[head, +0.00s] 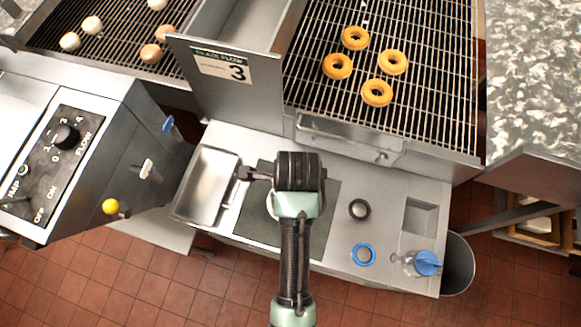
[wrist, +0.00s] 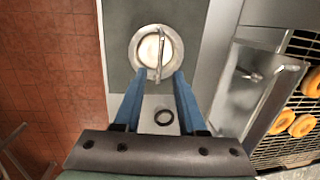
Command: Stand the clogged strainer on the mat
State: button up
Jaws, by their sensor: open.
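The clogged strainer (wrist: 142,42) is a round metal dish with a pale fill and a bar handle across its top. It sits on the dark grey mat (wrist: 120,15), seen from above in the wrist view. In the head view the mat (head: 320,235) lies on the steel counter, and my arm hides most of the strainer, leaving a pale rim (head: 270,206) showing. My gripper (wrist: 160,78) is open, its two blue fingers apart, with tips at the strainer's near edge in the picture. Whether they touch it I cannot tell. Nothing is held.
A steel tray (head: 205,188) stands left of the mat. Right of it are a black ring (head: 359,209), a blue ring (head: 363,254), a square recess (head: 420,216) and a blue-topped container (head: 427,263). A wire rack with doughnuts (head: 377,93) and the sign-bearing panel (head: 235,95) stand behind.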

jog(key=w+r+n+t, duration=0.35)
jog(key=w+r, duration=0.25)
jog(key=r, duration=0.5)
jog(key=w+r+n+t, duration=0.3)
jog(key=w+r+t, duration=0.25)
jog(key=r, duration=0.55)
jog(key=w+r+n+t, duration=0.35)
jog(key=w+r, duration=0.25)
jog(key=r, duration=0.6)
notch_tip(320, 180, up, 17)
jog(key=s+n+t, duration=0.1)
jog(key=n+t, duration=0.4)
jog(key=t, duration=0.1)
jog(key=s+r+n+t, duration=0.3)
jog(key=s+r, duration=0.2)
jog(key=r, duration=0.4)
jog(key=s+r+n+t, duration=0.3)
jog(key=s+r, duration=0.3)
jog(key=r, duration=0.2)
jog(key=shift+s+r+n+t+h, duration=0.2)
jog(key=shift+r+n+t+h, duration=0.15)
jog(key=shift+t, duration=0.2)
jog(key=shift+a, duration=0.1)
notch_tip(320, 180, down, 2)
jog(key=shift+f+b, duration=0.2)
jog(key=shift+b, duration=1)
